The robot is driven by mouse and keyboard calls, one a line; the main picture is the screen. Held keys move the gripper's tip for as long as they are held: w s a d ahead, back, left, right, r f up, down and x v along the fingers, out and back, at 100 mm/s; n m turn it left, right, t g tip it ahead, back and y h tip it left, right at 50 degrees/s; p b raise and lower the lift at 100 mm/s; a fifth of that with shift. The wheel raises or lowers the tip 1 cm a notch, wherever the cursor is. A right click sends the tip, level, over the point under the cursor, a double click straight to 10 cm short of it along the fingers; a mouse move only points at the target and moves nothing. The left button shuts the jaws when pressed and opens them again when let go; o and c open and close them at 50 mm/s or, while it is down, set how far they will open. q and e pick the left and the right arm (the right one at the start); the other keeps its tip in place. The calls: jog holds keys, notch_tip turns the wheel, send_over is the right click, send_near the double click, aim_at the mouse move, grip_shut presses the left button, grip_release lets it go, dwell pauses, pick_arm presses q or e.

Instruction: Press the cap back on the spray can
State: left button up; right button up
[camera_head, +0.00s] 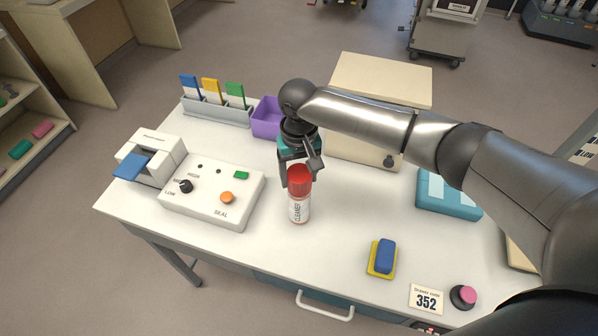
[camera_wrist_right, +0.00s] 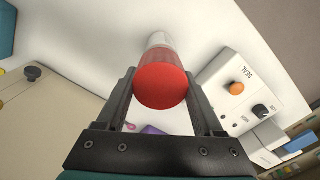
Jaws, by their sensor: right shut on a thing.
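The spray can (camera_head: 299,211), white with the word CLEANER on its side, stands upright on the white table. The red cap (camera_head: 300,178) sits at the top of the can; whether it is fully seated I cannot tell. My right gripper (camera_head: 299,182) reaches down from behind, its fingers on either side of the cap. In the right wrist view the cap (camera_wrist_right: 161,86) lies between the two fingers (camera_wrist_right: 160,98), with the white can (camera_wrist_right: 158,41) beyond it. My left gripper is out of view.
A white sealing unit (camera_head: 210,190) with knobs and an orange button stands left of the can. A purple bin (camera_head: 266,118) and a beige box (camera_head: 375,85) are behind. A blue and yellow sponge (camera_head: 383,257) lies to the front right. The table in front of the can is clear.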

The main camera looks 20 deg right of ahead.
dwell(0.4)
jog(key=o, duration=1.3)
jog(key=shift+r+p, duration=1.4)
jog(key=shift+p, duration=0.35)
jog(key=shift+r+p, duration=0.4)
jog(key=shift+r, duration=3.2)
